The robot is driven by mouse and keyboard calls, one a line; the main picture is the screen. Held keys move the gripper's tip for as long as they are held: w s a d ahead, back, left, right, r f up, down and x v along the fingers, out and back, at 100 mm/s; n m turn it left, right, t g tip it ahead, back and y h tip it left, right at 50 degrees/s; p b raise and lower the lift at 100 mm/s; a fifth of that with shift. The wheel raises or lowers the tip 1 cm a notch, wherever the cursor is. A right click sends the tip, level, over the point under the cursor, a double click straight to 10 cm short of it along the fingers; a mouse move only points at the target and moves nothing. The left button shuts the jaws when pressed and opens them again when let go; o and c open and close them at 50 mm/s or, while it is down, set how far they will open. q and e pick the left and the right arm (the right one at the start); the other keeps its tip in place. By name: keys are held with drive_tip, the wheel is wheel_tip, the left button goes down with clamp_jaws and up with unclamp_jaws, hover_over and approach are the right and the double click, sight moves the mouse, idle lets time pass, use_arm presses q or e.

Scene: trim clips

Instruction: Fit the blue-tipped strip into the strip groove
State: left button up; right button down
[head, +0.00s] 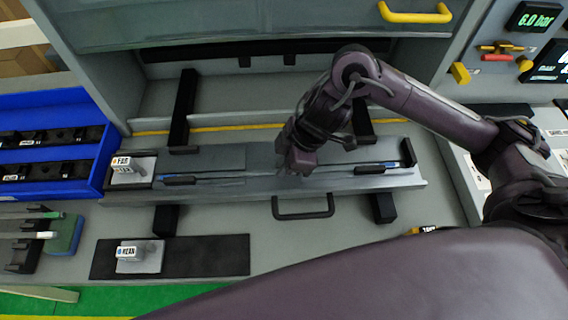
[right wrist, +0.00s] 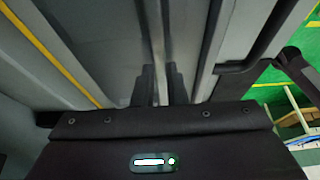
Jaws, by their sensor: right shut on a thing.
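The thin grey strip (head: 225,174) runs lengthwise along the long grey panel (head: 220,157), with blue visible near its right end and at its left end. The panel's strip groove runs beneath the strip and is mostly hidden. My right gripper (head: 290,172) is over the middle of the panel, pointing down, shut on the strip. In the right wrist view, the two dark fingers (right wrist: 161,88) close on either side of the narrow strip (right wrist: 156,40). I cannot tell whether the strip is seated in the groove or just above it. My left gripper is not in view.
A grey block labelled FAB (head: 128,170) stands at the panel's left end. Another labelled block (head: 138,257) sits on a dark mat (head: 205,256) in front. A blue bin (head: 93,170) is at the left. A dark handle (head: 303,215) sticks out below the panel.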

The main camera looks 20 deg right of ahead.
drive_tip(key=shift+f, duration=0.1)
drive_tip(key=c, duration=1.5)
unclamp_jaws()
drive_tip(key=shift+o, duration=0.2)
drive_tip(key=shift+d+r, duration=0.15)
drive_tip(key=shift+r, duration=0.4)
drive_tip(key=p+v, duration=0.2)
drive_tip(key=v, duration=0.9)
drive_tip(key=shift+s, duration=0.1)
